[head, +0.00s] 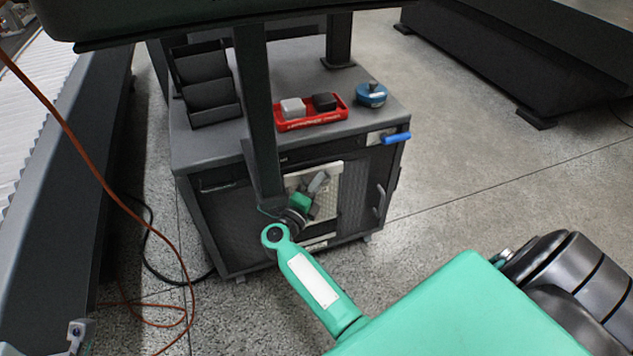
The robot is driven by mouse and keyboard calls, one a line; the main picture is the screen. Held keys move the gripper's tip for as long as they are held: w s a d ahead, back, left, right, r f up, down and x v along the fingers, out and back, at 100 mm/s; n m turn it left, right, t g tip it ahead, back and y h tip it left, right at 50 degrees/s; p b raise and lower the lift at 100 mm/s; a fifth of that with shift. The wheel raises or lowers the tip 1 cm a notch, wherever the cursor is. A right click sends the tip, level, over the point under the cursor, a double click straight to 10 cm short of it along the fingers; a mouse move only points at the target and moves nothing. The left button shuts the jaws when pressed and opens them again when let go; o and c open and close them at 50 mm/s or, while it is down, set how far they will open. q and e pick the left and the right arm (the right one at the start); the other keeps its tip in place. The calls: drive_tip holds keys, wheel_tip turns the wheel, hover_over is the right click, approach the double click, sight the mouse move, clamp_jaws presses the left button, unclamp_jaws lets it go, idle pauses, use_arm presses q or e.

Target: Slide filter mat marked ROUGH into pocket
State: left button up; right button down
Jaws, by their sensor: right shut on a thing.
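A cream filter mat (328,204) stands upright at the front opening of the grey cabinet (228,220). My right gripper (319,182) is in front of it, shut on the mat near its upper part. The gripper and wrist cover part of the mat. I cannot read any ROUGH marking. The pocket appears as a dark-framed opening behind the mat; its inside is hidden, and I cannot tell how far in the mat sits. My left gripper is not in view.
A dark post (259,110) rises just left of my right wrist. On the cabinet top are a red tray (312,122) with two blocks, a blue round object (371,95) and a black rack (208,90). An orange cable (85,150) hangs at left.

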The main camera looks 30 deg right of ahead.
drive_tip(key=shift+f, duration=0.1)
drive_tip(key=shift+f, duration=0.25)
idle(0.4)
drive_tip(key=shift+f, duration=0.1)
drive_tip(key=shift+f+b, duration=0.55)
drive_tip(key=shift+f, duration=0.1)
drive_tip(key=shift+f, duration=0.1)
